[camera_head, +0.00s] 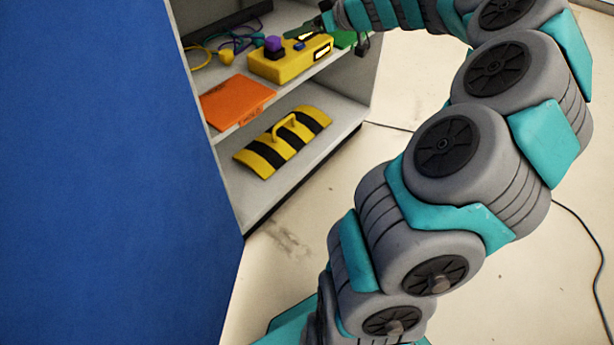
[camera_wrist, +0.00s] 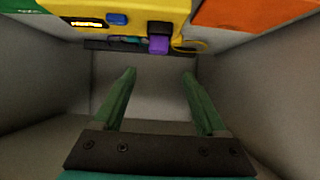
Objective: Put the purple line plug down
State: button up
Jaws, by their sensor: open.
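The purple line plug (camera_head: 273,43) is at the left end of the top of a yellow box (camera_head: 284,66) on the upper shelf. I cannot tell whether it is seated in a socket. In the wrist view the plug (camera_wrist: 158,44) shows at the edge of the yellow box (camera_wrist: 142,12), beyond my fingertips. My gripper (camera_wrist: 159,72) is open, with its two green fingers apart and nothing between them. In the head view my gripper (camera_head: 303,31) is small and partly hidden, above the back of the yellow box and to the right of the plug.
An orange book-like object (camera_head: 236,101) lies left of the box on the shelf. Yellow and dark cables (camera_head: 202,54) lie behind it. A yellow-black striped cover (camera_head: 283,142) with a handle stands on the lower shelf. A blue panel (camera_head: 100,170) walls off the left.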

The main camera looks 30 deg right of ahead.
jog(key=s+a+f+g+y, duration=0.1)
jog(key=s+a+g, duration=0.1)
jog(key=s+a, duration=0.45)
jog(key=s+a+f+n+g, duration=0.1)
jog(key=s+a+f+g, duration=0.15)
jog(key=a, duration=0.75)
jog(key=s+a+g+y, duration=0.1)
jog(key=s+a+g, duration=0.1)
jog(key=s+a, duration=0.45)
jog(key=s+a+f+m+g+h, duration=0.1)
jog(key=s+a+f+g+h, duration=0.15)
jog(key=s, duration=0.45)
jog(key=s+a+f+m+g+h, duration=0.1)
jog(key=s+a+f+g, duration=0.1)
jog(key=s+a+f, duration=0.3)
jog(key=s+d+f+m+g+h, duration=0.1)
jog(key=s+d, duration=0.2)
jog(key=s, duration=0.4)
jog(key=s+d+f+m+g+h, duration=0.1)
jog(key=s+d+m, duration=0.1)
jog(key=s, duration=0.5)
jog(key=shift+s+d+f+h, duration=0.25)
jog(key=shift+d+h, duration=0.1)
jog(key=shift+d, duration=0.55)
